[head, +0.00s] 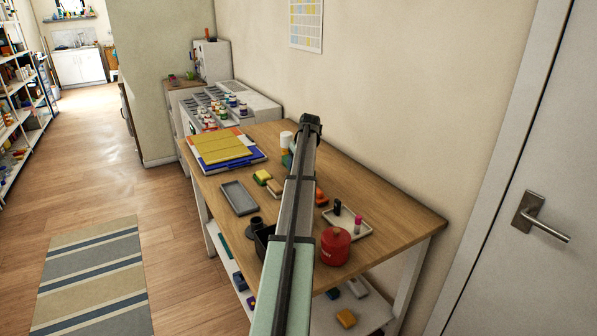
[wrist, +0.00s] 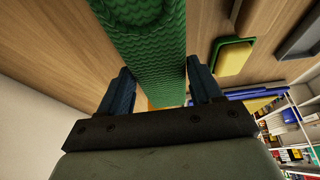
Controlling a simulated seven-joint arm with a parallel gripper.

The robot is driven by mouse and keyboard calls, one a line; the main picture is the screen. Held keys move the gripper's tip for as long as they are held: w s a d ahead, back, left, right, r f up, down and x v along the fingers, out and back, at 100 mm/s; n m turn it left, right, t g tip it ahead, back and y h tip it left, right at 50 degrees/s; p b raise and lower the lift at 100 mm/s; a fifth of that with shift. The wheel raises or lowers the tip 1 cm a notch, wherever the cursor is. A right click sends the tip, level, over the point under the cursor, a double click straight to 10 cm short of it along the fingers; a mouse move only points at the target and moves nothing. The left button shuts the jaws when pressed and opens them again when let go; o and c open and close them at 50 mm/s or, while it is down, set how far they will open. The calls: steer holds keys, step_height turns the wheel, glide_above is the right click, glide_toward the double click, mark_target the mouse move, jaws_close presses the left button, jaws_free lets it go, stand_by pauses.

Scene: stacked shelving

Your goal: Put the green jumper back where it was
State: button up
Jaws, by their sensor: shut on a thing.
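The green jumper (wrist: 150,35) shows in the wrist view as a green, knitted-looking roll running from the top edge down between my fingers. My gripper (wrist: 160,75) is shut on it, with one dark blue finger on each side. Its far end is cut off by the picture's top edge. In the head view my arm reaches over the wooden table and hides the gripper. A small green patch (head: 286,160) shows left of the arm; I cannot tell whether it is the jumper.
On the table (head: 400,212) are a grey tray (head: 239,198), a yellow-green sponge (head: 262,177), a red canister (head: 335,246), a small pale tray (head: 362,232) and stacked folders (head: 222,147). A jar rack (head: 245,115) stands beyond. The wall borders the right side.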

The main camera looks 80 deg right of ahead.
steer(key=shift+f, duration=1.85)
steer(key=o, duration=1.1)
steer(key=shift+f, duration=0.1)
steer(key=v, duration=1.2)
